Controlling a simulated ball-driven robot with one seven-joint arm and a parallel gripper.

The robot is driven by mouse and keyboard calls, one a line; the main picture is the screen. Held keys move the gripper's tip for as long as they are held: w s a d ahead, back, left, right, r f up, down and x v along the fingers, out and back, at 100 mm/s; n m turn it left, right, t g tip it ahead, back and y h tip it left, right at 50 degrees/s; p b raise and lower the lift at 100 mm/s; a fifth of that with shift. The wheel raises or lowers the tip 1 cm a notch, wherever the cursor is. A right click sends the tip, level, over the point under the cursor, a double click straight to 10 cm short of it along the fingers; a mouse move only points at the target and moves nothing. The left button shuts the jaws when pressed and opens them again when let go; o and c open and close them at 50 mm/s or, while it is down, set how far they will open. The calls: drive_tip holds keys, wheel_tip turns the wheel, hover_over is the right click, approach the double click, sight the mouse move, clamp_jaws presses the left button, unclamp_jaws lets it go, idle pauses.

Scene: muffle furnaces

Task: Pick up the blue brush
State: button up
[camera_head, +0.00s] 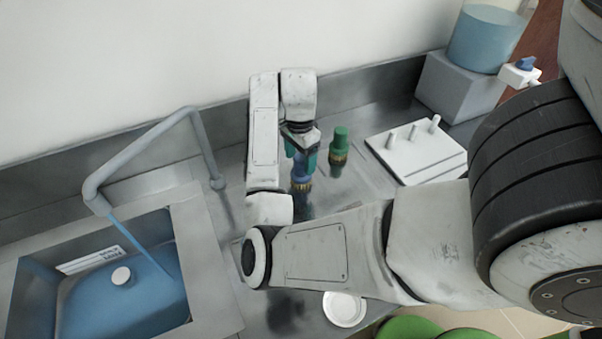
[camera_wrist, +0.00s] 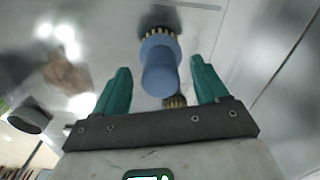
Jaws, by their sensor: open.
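The blue brush (camera_head: 301,170) stands on the steel counter, handle up and tan bristles down. In the wrist view the blue brush (camera_wrist: 159,68) lies between the two green fingers, with its bristles toward the top. My gripper (camera_head: 302,155) is over the brush in the head view, partly hidden by my wrist. In the wrist view my gripper (camera_wrist: 160,80) is open, with a gap on each side of the brush. I cannot tell whether a finger touches it.
A green brush (camera_head: 339,148) stands just right of the blue one. A white pegged board (camera_head: 440,168) is farther right. A sink (camera_head: 205,245) with a grey faucet (camera_head: 130,150) is at left. A white dish (camera_head: 344,309) lies near the front edge. A wall rises behind.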

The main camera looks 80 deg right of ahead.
drive_tip(key=shift+f, duration=1.2)
drive_tip(key=shift+c, duration=0.5)
drive_tip(key=c, duration=1.1)
drive_tip(key=shift+c, duration=0.2)
drive_tip(key=shift+r, duration=0.15)
